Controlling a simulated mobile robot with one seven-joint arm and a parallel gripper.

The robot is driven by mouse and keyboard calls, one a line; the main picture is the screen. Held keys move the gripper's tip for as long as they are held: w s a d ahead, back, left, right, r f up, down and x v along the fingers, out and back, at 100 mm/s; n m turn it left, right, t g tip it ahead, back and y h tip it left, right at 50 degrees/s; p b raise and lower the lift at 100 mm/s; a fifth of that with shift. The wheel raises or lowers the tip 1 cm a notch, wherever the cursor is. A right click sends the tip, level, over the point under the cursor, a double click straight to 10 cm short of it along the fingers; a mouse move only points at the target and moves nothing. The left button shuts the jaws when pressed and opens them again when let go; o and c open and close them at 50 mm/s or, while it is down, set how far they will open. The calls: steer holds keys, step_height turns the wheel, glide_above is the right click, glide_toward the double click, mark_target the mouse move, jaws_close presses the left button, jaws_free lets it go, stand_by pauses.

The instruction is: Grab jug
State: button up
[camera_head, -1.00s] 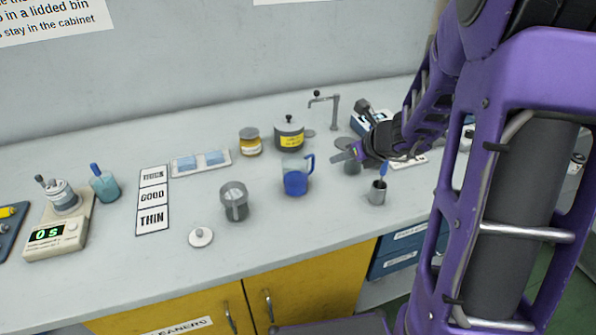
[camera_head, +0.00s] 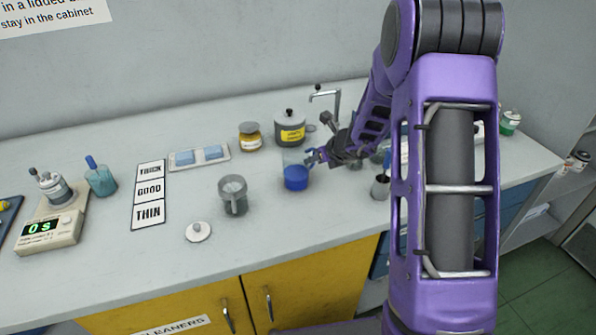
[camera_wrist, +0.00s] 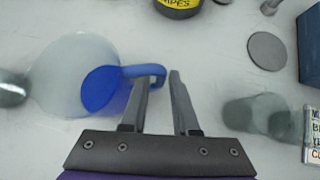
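A clear jug with blue liquid and a blue handle (camera_head: 296,177) stands on the counter. In the wrist view the jug (camera_wrist: 100,90) is at the left, and its handle reaches right to my fingertips. My gripper (camera_head: 316,157) is at the handle side of the jug. In the wrist view my gripper (camera_wrist: 160,76) is open, its fingers apart, with the bent end of the handle showing between the tips. I cannot tell whether either finger touches the handle. My gripper hides part of the jug's right side in the head view.
A grey handled pitcher (camera_head: 233,195) and a round lid (camera_head: 199,232) stand front left of the jug. A lidded pot (camera_head: 289,130) and a yellow jar (camera_head: 250,136) are behind it. A metal cup (camera_head: 381,187) is close at the right. The counter in front is clear.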

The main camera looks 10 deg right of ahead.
steer(key=shift+w+a+f, duration=0.15)
steer(key=shift+w+f, duration=0.15)
steer(key=shift+f, duration=0.05)
jaws_close()
steer(key=shift+r, duration=0.1)
stand_by(1.1)
